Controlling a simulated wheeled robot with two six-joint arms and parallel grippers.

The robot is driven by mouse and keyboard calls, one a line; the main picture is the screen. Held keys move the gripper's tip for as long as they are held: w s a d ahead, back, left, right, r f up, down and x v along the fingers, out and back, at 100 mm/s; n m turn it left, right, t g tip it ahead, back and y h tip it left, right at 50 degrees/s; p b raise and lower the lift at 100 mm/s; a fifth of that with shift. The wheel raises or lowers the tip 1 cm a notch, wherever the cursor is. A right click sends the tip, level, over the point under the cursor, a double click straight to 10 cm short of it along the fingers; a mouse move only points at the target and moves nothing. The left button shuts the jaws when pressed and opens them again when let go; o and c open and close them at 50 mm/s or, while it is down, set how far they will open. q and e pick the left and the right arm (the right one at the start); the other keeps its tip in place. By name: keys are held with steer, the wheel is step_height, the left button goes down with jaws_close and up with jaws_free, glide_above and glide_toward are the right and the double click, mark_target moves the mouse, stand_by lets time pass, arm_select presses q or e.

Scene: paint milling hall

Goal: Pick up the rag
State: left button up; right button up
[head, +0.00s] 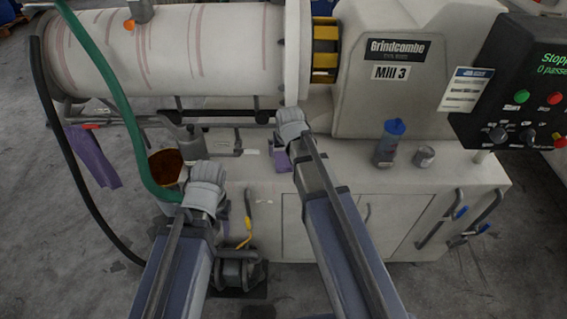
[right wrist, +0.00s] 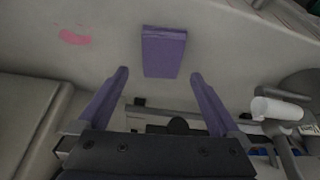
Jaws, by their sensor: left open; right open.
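The rag (head: 280,162) is a small folded purple cloth at the front edge of the mill's bench, just below and left of my right gripper (head: 291,128). In the right wrist view the rag (right wrist: 163,52) lies ahead of my right gripper (right wrist: 159,74), roughly centred between the fingertips and beyond them. Those jaws are open and empty. My left gripper (head: 205,180) is at the bench's left end, open, beside a bucket; its fingers are mostly hidden in the head view.
A bigger purple sheet (head: 92,157) hangs at the far left. A green hose (head: 120,95) runs down to the bucket (head: 165,168) of brown contents. A blue-capped bottle (head: 389,145) and a grey cup (head: 424,157) stand on the bench (head: 463,175). The mill drum (head: 180,50) overhangs its back.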

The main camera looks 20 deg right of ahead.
mark_target(284, 159)
steer(key=shift+b+x, duration=2.4)
steer(key=shift+x, duration=0.15)
steer(key=shift+s+a+f, duration=0.1)
steer(key=shift+f, duration=0.2)
steer(key=c, duration=1.2)
